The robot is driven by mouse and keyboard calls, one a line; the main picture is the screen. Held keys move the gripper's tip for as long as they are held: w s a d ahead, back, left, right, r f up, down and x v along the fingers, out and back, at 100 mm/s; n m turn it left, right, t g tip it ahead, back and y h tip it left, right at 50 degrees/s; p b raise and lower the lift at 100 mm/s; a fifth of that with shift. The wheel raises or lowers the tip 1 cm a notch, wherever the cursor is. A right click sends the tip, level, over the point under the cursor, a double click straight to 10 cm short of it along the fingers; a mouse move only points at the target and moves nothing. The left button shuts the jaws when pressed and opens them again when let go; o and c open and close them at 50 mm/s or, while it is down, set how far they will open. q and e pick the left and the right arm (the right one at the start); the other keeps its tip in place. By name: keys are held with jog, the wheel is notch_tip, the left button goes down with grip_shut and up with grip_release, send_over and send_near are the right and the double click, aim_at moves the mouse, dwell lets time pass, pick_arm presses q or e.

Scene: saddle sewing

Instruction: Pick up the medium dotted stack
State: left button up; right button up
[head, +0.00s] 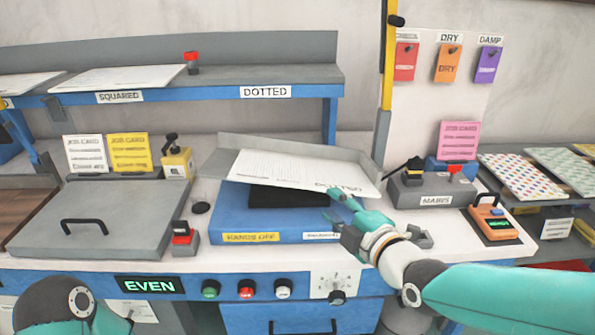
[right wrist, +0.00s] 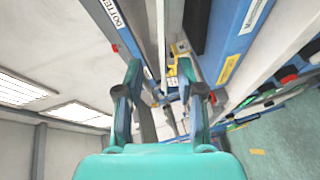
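The dotted stack (head: 290,168) is a white sheet stack with lines of print and the word DOTTED at its front right corner. It lies slanted in front of a low grey back wall, above a blue unit with a black pad. My right gripper (head: 340,212) is at its front right edge, fingers spread apart; one finger overlaps the printed corner in the head view. In the right wrist view the fingers (right wrist: 160,85) stand wide apart with a pale thin edge beyond them. Contact with the stack cannot be told. My left gripper is out of view.
The blue unit (head: 225,215) marked HANDS OFF stands below the stack. A grey MARKS box (head: 430,195) and an orange device (head: 490,218) stand to the right. A grey lidded box (head: 90,215) is left. A shelf (head: 310,74) runs behind, bare above its DOTTED label.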

aim_at(302, 179)
jog(key=p+x, duration=0.1)
jog(key=x, duration=0.7)
jog(key=shift+a, duration=0.1)
jog(key=shift+w+a+f+p, duration=0.1)
jog(key=shift+w+a+p, duration=0.15)
jog(key=shift+w+p, duration=0.2)
jog(key=p+x, duration=0.1)
jog(key=x, duration=0.3)
jog(key=shift+w+a+f, duration=0.1)
jog(key=shift+a+f, duration=0.05)
jog(key=shift+a, duration=0.05)
grip_shut()
